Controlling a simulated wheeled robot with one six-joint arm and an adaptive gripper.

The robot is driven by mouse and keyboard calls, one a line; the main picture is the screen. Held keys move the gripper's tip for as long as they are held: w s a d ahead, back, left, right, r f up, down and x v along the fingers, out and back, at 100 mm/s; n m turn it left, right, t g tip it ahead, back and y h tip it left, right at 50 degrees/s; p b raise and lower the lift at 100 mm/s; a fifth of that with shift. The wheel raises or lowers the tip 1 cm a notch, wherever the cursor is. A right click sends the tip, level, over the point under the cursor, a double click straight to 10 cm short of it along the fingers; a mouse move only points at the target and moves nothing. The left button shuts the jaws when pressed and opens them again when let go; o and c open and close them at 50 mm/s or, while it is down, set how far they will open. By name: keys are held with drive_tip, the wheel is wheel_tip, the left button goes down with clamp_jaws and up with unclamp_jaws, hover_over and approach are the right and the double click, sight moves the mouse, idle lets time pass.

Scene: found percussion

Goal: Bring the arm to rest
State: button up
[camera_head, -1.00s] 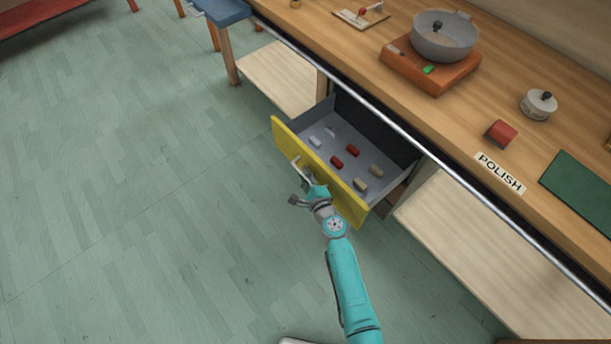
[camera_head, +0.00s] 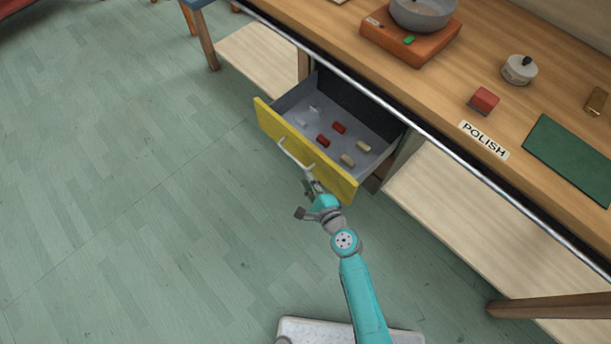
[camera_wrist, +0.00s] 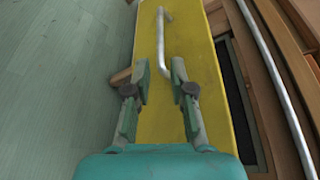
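My gripper (camera_head: 308,199) is in front of the yellow drawer front (camera_head: 336,182), near the right end of its pale bar handle (camera_head: 292,157). In the wrist view the two fingers of my gripper (camera_wrist: 161,80) stand apart, with a gap between them. The handle (camera_wrist: 161,40) reaches down toward this gap, and I see nothing clamped. Whether a fingertip touches the handle or drawer front, I cannot tell. My arm stretches from the bottom of the head view up to the drawer.
The drawer is open, with several small red, white and tan pieces inside. The wooden worktop (camera_head: 440,95) above carries a pot (camera_head: 425,14) on an orange base, a red block (camera_head: 484,100), a white lidded pot (camera_head: 519,71), a green mat (camera_head: 572,160) and a POLISH label. Floor to the left is clear.

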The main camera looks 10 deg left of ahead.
idle(0.6)
drive_tip(key=s+d+r+n+t+h, duration=0.15)
drive_tip(key=s+d+n+h, duration=0.45)
drive_tip(key=s+d, duration=1.25)
drive_tip(key=s+d+r+n+h, duration=0.2)
drive_tip(key=s+d+r+n, duration=0.2)
drive_tip(key=s+r+n, duration=0.7)
drive_tip(key=s+r, duration=0.7)
drive_tip(key=r, duration=0.2)
drive_tip(key=shift+n+h, duration=0.3)
drive_tip(key=shift+n, duration=0.1)
